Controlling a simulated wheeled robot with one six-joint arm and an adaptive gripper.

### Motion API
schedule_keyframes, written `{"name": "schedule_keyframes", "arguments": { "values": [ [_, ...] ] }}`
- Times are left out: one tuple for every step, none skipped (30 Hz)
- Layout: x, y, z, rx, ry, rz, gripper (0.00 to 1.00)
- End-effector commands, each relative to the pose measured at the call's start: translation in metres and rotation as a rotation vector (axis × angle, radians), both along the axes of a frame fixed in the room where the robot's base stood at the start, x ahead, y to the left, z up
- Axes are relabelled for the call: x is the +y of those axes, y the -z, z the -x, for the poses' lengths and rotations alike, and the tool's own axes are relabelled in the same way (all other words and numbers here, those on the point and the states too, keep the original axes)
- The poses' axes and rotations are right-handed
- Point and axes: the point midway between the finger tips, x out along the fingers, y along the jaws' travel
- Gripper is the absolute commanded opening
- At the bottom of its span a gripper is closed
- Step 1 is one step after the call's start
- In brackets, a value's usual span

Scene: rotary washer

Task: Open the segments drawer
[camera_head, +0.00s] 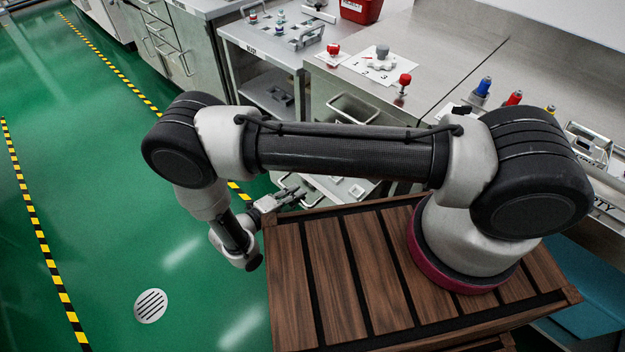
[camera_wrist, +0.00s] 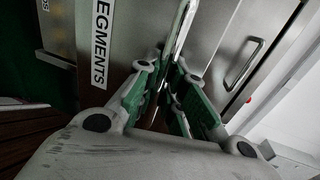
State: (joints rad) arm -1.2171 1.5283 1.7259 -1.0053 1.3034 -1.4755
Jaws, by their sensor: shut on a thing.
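The segments drawer front (camera_wrist: 135,32) is a grey metal panel with a white label reading "EGMENTS" (camera_wrist: 101,42) in the wrist view, its first letter cut off. A bright metal handle (camera_wrist: 184,22) stands out from it. My gripper (camera_wrist: 164,72) is shut on this handle, with its green-padded fingers on either side. A light surface with small pieces (camera_head: 355,190) shows behind my arm there. My arm hides much of it, so I cannot tell how far the drawer stands out.
Another handle (camera_wrist: 245,64) is on a panel at right in the wrist view. The steel bench (camera_head: 440,45) carries red-knobbed parts and a numbered sheet (camera_head: 378,65). Cabinets (camera_head: 165,40) stand at the back left. The green floor (camera_head: 105,190) is clear except for a drain (camera_head: 151,306).

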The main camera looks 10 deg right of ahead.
Motion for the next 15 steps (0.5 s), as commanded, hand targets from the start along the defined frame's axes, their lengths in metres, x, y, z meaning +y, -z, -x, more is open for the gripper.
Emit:
{"name": "schedule_keyframes", "arguments": {
  "values": [
    [0.013,0.001,0.009,0.001,-0.005,-0.003,0.0],
    [0.019,0.001,0.013,0.001,-0.005,-0.004,0.0],
    [0.027,0.001,0.019,0.001,-0.005,-0.003,0.0],
    [0.032,0.001,0.023,0.0,-0.004,-0.003,0.0],
    [0.038,0.001,0.027,0.0,-0.005,-0.004,0.0],
    [0.044,0.002,0.032,0.001,-0.003,-0.003,0.0],
    [0.049,0.001,0.036,0.001,-0.004,-0.003,0.0],
    [0.054,0.001,0.039,0.0,-0.003,-0.003,0.0],
    [0.06,0.001,0.043,0.001,-0.003,-0.003,0.0],
    [0.064,0.001,0.046,0.001,-0.003,-0.003,0.0],
    [0.068,0.001,0.049,0.001,-0.002,-0.003,0.0],
    [0.072,0.001,0.052,0.001,-0.002,-0.003,0.0],
    [0.075,0.001,0.054,0.0,-0.002,-0.002,0.0],
    [0.078,0.001,0.056,0.001,-0.001,-0.002,0.0],
    [0.081,0.001,0.059,0.002,-0.001,-0.001,0.0]
  ]
}}
